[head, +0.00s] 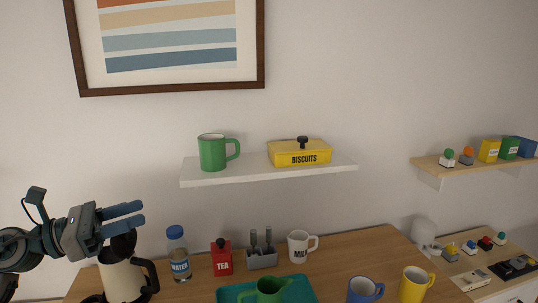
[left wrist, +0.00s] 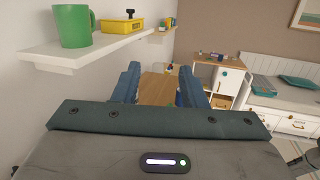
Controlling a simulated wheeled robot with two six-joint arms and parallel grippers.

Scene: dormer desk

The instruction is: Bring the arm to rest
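My left gripper (head: 124,215) is at the left of the head view, above a cream kettle with a black handle (head: 122,276). Its two blue fingers point right and stand apart with nothing between them. In the left wrist view the fingers of my left gripper (left wrist: 158,84) also show apart, with the wooden desk (left wrist: 155,92) seen beyond the gap.
A white shelf (head: 220,174) holds a green mug (head: 212,153) and a yellow biscuits box (head: 300,154). On the desk (head: 345,250) stand a water bottle (head: 177,257), red tea tin (head: 222,259), milk mug (head: 298,247), teal tray (head: 228,294), blue mug (head: 362,291) and yellow mug (head: 412,286).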

